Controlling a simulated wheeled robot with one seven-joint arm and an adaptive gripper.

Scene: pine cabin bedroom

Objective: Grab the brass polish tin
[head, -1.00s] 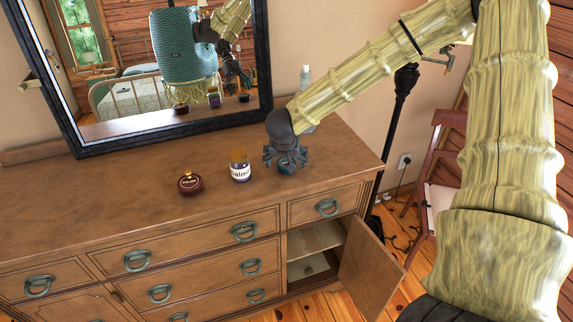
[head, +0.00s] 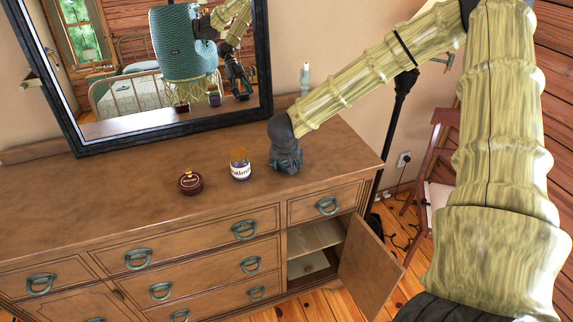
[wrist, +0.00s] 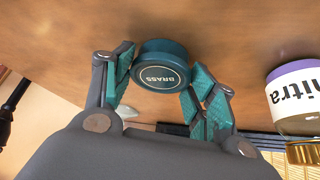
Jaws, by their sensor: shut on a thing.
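The brass polish tin (wrist: 160,65) is a short, round, dark teal tin whose face reads BRASS in the wrist view. My gripper (wrist: 158,78) is shut on it, with a teal-padded finger on each side. In the head view my gripper (head: 286,160) is at the right part of the dresser top and hides the tin. I cannot tell whether the tin still touches the wood.
A jar with a white and purple label (head: 240,166) stands just left of my gripper on the dresser (head: 110,200). A large mirror (head: 165,132) stands behind. A cabinet door (head: 370,262) hangs open at lower right.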

